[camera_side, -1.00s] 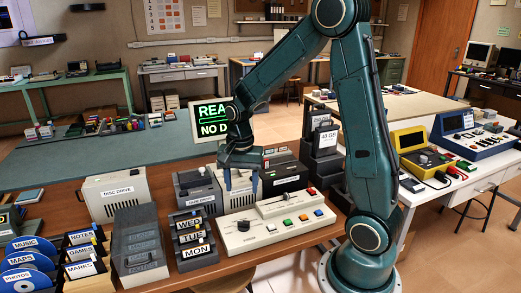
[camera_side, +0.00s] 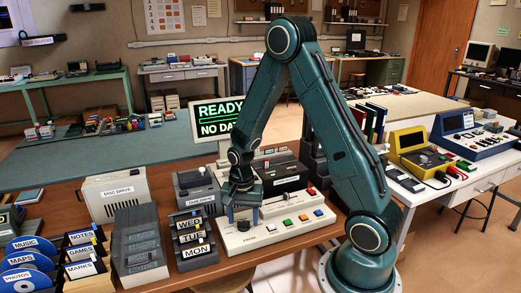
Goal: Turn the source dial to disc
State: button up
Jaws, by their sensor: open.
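A cream control panel (camera_side: 285,230) stands at the front of the table. The screen (camera_side: 220,118) behind reads "READY" and "NO DA", the rest hidden by my arm.
A disc drive (camera_side: 117,194), a grey case (camera_side: 139,245) and a WED/TUE/MON rack (camera_side: 192,236) stand left of the panel. Dark drive units (camera_side: 285,175) stand close behind it.

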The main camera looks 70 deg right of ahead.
jog(key=shift+f, duration=0.35)
jog(key=c, duration=1)
jog(key=shift+n, duration=0.5)
jog(key=n, duration=0.3)
jog(key=shift+n, duration=2)
